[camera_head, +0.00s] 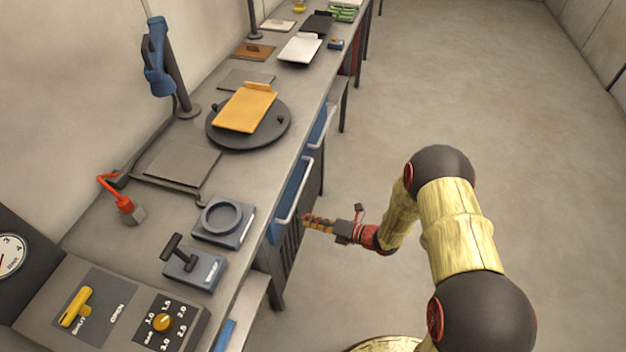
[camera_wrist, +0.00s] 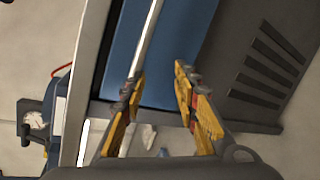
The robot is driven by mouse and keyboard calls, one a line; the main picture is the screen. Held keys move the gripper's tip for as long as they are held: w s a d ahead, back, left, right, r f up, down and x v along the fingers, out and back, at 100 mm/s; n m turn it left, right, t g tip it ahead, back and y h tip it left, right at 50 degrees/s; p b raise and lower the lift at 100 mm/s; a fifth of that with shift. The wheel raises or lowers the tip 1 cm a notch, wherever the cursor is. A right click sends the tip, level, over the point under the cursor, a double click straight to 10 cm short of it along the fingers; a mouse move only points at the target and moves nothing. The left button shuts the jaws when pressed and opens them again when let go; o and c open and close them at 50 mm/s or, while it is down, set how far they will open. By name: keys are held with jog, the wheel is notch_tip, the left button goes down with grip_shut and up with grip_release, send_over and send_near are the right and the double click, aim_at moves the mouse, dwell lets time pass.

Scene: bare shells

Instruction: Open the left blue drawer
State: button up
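The nearer blue drawer (camera_head: 289,190), on the left when facing the bench, sits under the worktop and has a pale bar handle (camera_head: 298,192) along its front. The farther blue drawer (camera_head: 318,128) is beyond it. My gripper (camera_head: 306,220) is beside the near end of the nearer drawer. In the wrist view the blue front (camera_wrist: 170,45) fills the upper middle, and the pale handle (camera_wrist: 150,35) runs down to the tip of the left finger. My gripper (camera_wrist: 158,80) is open there, with a wide gap between its yellow fingers. I cannot tell whether it touches the handle.
The worktop (camera_head: 225,180) holds a round dark turntable (camera_head: 215,135) with an orange board, a blue-grey ring fixture (camera_head: 222,220) and a black-handled block (camera_head: 193,265). A control panel (camera_head: 110,310) is at front left. The floor (camera_head: 470,90) to the right is clear.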

aim_at(300, 188)
jog(key=w+d+r+m+t+h, duration=0.1)
jog(key=w+d+r+m+t, duration=0.25)
jog(key=w+m, duration=0.2)
jog(key=shift+m, duration=0.55)
jog(key=b+x, duration=0.2)
jog(key=x, duration=0.6)
jog(key=shift+w+f, duration=0.2)
jog(key=shift+w, duration=0.05)
jog(key=shift+c, duration=0.8)
grip_shut()
